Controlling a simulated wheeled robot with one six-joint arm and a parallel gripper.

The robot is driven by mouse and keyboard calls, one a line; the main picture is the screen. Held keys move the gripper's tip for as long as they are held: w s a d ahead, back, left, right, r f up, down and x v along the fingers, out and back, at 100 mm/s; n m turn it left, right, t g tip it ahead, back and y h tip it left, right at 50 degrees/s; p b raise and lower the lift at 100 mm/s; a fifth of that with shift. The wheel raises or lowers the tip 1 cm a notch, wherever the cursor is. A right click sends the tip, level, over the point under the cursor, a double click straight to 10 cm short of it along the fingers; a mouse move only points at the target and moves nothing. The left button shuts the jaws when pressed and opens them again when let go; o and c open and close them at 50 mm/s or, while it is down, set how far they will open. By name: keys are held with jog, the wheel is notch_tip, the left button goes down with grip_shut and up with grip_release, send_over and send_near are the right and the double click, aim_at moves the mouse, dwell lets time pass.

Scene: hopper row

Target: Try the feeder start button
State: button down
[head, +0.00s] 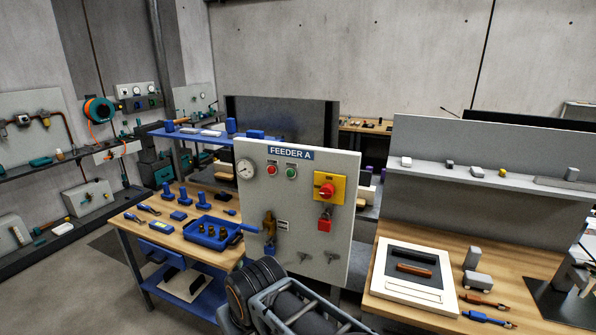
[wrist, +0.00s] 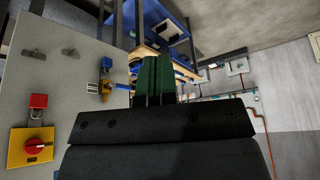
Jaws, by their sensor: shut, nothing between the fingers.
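The panel (head: 300,245) labelled FEEDER A stands upright in the middle of the head view. Near its top are a red button (head: 272,170) and a green button (head: 291,171); their small labels are unreadable. A red rotary switch (head: 327,189) on a yellow plate is at the right, with a red padlock (head: 325,221) below it. The switch and red padlock (wrist: 38,102) also show inverted in the wrist view; the buttons do not. My gripper (wrist: 155,62) has green fingers shut together, empty, apparently beside the panel. The head view shows my arm but not the fingers.
A brass valve (head: 269,224) with a blue padlock (head: 269,249) sticks out from the panel's lower left, and a gauge (head: 246,169) sits above. A wooden bench (head: 180,238) with a blue tray (head: 238,243) is at left; another bench (head: 470,253) is at right.

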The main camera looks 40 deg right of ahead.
jog(key=shift+s, duration=0.1)
jog(key=shift+a, duration=0.1)
jog(key=w+d+r+m+t+y+b, duration=0.2)
jog(key=w+r+m+t+b, duration=0.15)
jog(key=w+m, duration=0.35)
jog(key=w+d+r+m+t+y+b, duration=0.1)
jog(key=w+r+m+t+b, duration=0.3)
jog(key=w, duration=0.5)
jog(key=w+d+r+m+t+h+b, duration=0.1)
jog(key=w+d+r+m+t+h, duration=0.1)
jog(key=d+m, duration=0.7)
jog(key=w+d+r+m+t+h+b, duration=0.2)
jog(key=w+d+m+h, duration=0.2)
jog(key=d+m, duration=0.5)
jog(key=shift+w+d+r+h, duration=0.2)
jog(key=shift+d+h, duration=0.15)
jog(key=shift+h, duration=0.55)
